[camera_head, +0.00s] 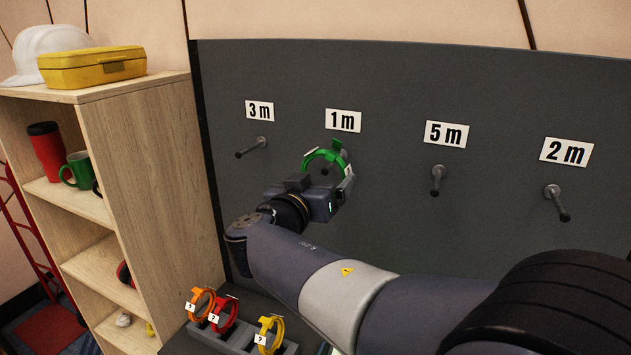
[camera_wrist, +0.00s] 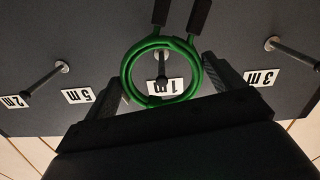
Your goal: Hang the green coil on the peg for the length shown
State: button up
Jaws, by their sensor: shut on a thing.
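The green coil (camera_head: 311,157) is in my gripper (camera_head: 326,180), in front of the grey panel just below the "1 m" sign (camera_head: 343,120). In the wrist view, which is upside down, the coil (camera_wrist: 126,72) is a round ring with two dark ends, between my fingers (camera_wrist: 163,88). The "1 m" peg (camera_wrist: 161,80) shows through the ring's opening there. I cannot tell whether the peg tip is inside the ring or behind it. The coil's length cannot be read.
Other pegs stand under "3 m" (camera_head: 251,147), "5 m" (camera_head: 437,181) and "2 m" (camera_head: 557,202), all bare. Orange (camera_head: 200,304), red (camera_head: 224,316) and yellow (camera_head: 271,335) coils with "?" tags stand in a low rack. A wooden shelf (camera_head: 150,170) is at the left.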

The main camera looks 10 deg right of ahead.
jog(key=shift+p+x, duration=0.95)
jog(key=shift+x, duration=0.9)
jog(key=f+b, duration=0.1)
jog(key=b, duration=0.2)
jog(key=shift+f, duration=0.4)
jog(key=o, duration=0.9)
jog(key=shift+s, duration=0.1)
jog(key=b+v, duration=0.3)
jog(key=v, duration=0.7)
jog(key=shift+s+a, duration=0.2)
jog(key=shift+s, duration=0.05)
